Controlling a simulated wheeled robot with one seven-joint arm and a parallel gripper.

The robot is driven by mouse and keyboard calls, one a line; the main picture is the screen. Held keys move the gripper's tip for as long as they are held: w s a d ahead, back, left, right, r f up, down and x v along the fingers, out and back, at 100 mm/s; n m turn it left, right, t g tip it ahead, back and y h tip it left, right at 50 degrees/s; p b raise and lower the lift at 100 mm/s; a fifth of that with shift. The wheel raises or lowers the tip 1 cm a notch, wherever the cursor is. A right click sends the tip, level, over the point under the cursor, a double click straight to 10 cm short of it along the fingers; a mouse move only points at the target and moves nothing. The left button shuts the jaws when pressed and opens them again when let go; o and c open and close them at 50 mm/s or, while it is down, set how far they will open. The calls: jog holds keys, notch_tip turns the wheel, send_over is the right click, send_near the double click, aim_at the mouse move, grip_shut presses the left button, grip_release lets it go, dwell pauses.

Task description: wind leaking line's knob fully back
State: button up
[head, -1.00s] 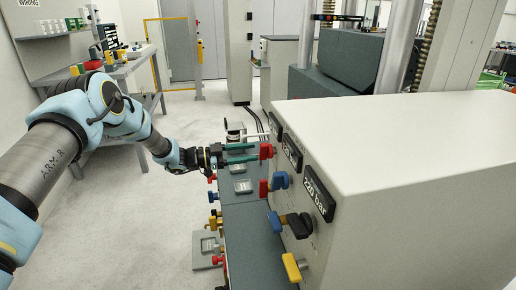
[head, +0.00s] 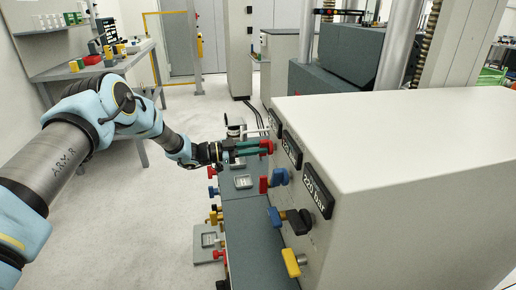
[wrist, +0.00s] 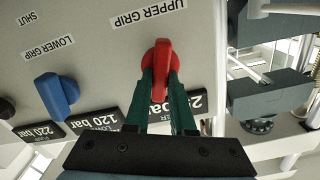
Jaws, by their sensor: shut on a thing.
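The red knob (wrist: 162,52) sits on the grey panel under the label "UPPER GRIP", which reads upside down in the wrist view. In the head view the red knob (head: 267,146) is the farthest on the cabinet's front. My gripper (wrist: 161,78) has its green fingers shut on this knob, one on each side; it also shows in the head view (head: 264,147). A blue knob (wrist: 57,95) stands beside it by the label "LOWER GRIP". The display near the red knob (wrist: 190,104) is partly hidden by my fingers. Others read 120 bar (wrist: 95,125) and 220 bar (wrist: 36,134).
The white cabinet (head: 400,140) fills the right. A black knob (head: 298,222) and a yellow knob (head: 292,262) stick out nearer me. Red, blue and yellow fittings line the low grey base (head: 250,235). Open floor (head: 130,230) lies to the left.

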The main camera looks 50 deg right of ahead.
grip_shut()
jog(key=shift+f+b, duration=0.15)
jog(key=shift+b, duration=0.3)
jog(key=m+b, duration=1)
jog(key=b, duration=0.7)
jog(key=f+m+b, duration=0.1)
jog(key=m+b, duration=1)
jog(key=b, duration=0.7)
jog(key=m+b, duration=1.1)
jog(key=b, duration=0.6)
jog(key=shift+w+f+b, duration=0.1)
jog(key=shift+f+b, duration=0.15)
jog(key=shift+b, duration=0.1)
